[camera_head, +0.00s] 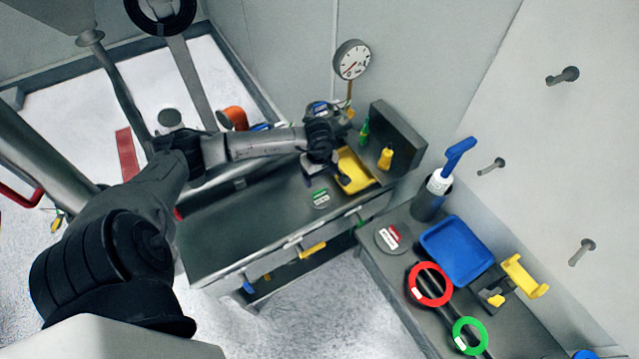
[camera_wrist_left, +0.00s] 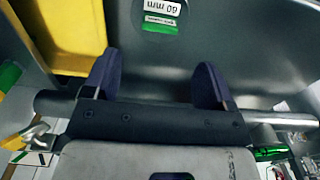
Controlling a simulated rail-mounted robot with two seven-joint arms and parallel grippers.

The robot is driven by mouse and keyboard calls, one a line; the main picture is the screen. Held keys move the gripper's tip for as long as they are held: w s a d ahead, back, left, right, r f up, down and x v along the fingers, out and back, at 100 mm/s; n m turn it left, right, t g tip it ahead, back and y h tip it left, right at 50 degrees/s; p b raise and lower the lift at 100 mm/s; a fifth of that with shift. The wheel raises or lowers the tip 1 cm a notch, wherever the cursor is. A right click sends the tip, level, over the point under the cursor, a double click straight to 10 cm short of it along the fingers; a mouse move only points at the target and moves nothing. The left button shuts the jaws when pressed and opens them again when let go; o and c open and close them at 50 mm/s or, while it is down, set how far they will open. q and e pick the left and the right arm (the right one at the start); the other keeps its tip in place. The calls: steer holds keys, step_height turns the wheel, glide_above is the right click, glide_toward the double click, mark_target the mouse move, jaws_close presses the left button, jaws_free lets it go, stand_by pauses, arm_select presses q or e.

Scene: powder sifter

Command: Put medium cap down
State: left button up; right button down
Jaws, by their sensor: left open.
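A round grey cap (camera_head: 320,198) with a green and white label lies on the grey workbench (camera_head: 235,225) in the head view. In the left wrist view a cap (camera_wrist_left: 160,14) with a "60 mm" label shows at the top edge, partly cut off; it appears to be the same one. My left gripper (camera_head: 316,170) is over the bench, just behind this cap and beside the yellow tray. Its two dark fingers (camera_wrist_left: 155,75) are spread in the wrist view with nothing between them, apart from the cap. My right gripper is not in view.
The side bench holds a second cap (camera_head: 389,239) with a red and white label, a blue tray (camera_head: 457,266), and red (camera_head: 411,284) and green (camera_head: 455,334) rings.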

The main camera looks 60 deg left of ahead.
arm_select(q)
steer(key=shift+r, duration=1.4)
